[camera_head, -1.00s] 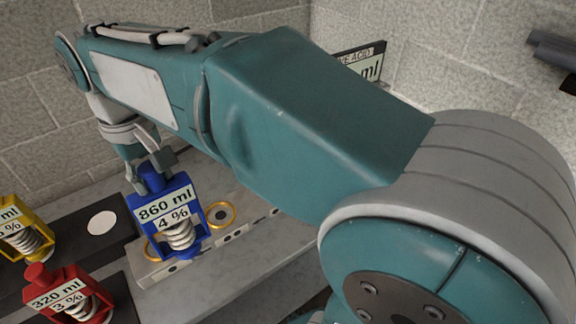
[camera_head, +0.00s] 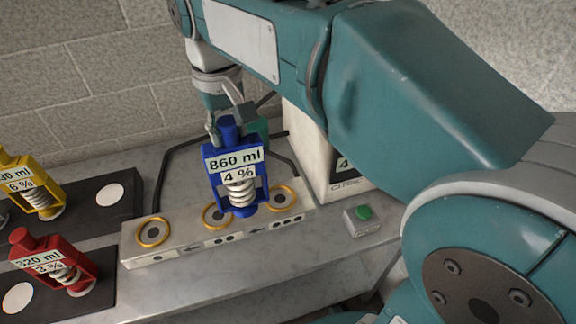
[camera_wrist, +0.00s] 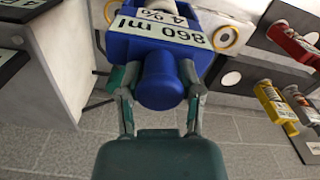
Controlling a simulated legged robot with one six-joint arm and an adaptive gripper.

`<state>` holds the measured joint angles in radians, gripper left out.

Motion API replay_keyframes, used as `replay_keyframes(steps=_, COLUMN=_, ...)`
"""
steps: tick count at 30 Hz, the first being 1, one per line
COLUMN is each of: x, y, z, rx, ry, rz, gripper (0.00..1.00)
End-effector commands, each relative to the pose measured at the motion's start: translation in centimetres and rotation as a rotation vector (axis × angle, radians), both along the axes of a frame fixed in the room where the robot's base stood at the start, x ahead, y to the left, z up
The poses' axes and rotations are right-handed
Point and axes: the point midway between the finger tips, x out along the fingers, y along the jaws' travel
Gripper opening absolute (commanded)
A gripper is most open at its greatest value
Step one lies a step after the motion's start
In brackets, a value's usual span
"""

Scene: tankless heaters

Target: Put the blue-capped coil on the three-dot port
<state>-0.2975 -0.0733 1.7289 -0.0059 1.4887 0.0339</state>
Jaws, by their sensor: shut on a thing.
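The blue-capped coil (camera_head: 239,185), labelled 860 ml and 4 %, hangs upright in my gripper (camera_head: 235,125). My gripper is shut on its blue cap, which shows between the fingers in the wrist view (camera_wrist: 160,80). The pale port block (camera_head: 185,250) has three gold-ringed ports with dot marks on its front. The three-dot port (camera_head: 283,197) is at the right end. In the head view the coil's lower end overlaps the space between the middle port (camera_head: 214,217) and the three-dot port. Its exact height above the block is hard to tell.
A red coil (camera_head: 60,262) and a yellow coil (camera_head: 35,190) stand on dark bases at the left. A pale box (camera_head: 305,150) stands behind the block's right end, partly hidden by my arm. A green button (camera_head: 363,213) sits right of the block.

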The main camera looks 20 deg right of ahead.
Motion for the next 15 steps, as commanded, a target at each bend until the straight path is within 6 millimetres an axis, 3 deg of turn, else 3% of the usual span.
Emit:
replay_keyframes(steps=9, x=3.5, y=-5.6, z=-2.2, rx=0.011, ry=0.000, rz=-0.009, gripper=0.00)
replay_keyframes(steps=15, x=5.8, y=-7.9, z=-4.5, rx=0.009, ry=0.002, rz=-0.006, gripper=0.00)
